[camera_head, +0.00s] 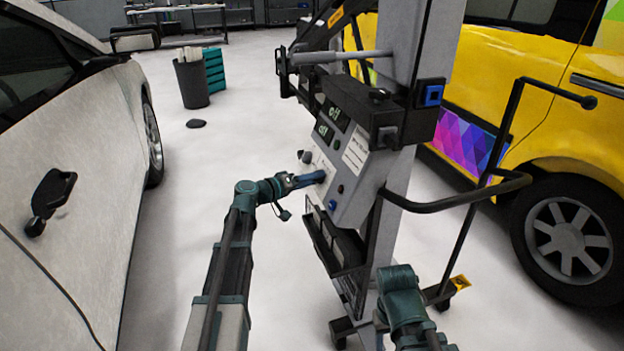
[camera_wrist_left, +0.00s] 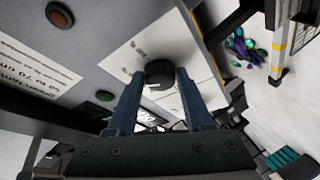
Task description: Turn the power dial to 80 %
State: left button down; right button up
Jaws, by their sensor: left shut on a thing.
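The black round dial (camera_wrist_left: 160,70) sits on a white label plate of the grey control panel in the left wrist view. My left gripper (camera_wrist_left: 159,78) has its two blue fingers on either side of it, shut on it. In the head view my left gripper (camera_head: 316,178) reaches the panel face (camera_head: 352,197) from the left, and its fingers hide the dial there. The dial's pointer and the label's scale are too small to read. Of my right arm (camera_head: 400,290) only teal links show at the bottom; its fingers are not visible.
The panel belongs to a wheeled post with digital displays (camera_head: 327,131) and a black handle bar (camera_head: 460,203). A dark knob (camera_head: 305,157) is near my left fingers. A white car (camera_head: 85,170) stands left and a yellow van (camera_head: 570,130) right. Floor between is mostly clear.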

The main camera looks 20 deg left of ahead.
pick_arm(q)
jog(key=shift+c, duration=1.6)
grip_release()
jog(key=p+v, duration=0.2)
jog(key=v, duration=1.1)
jog(key=shift+s+a, duration=0.25)
jog(key=shift+s, duration=0.05)
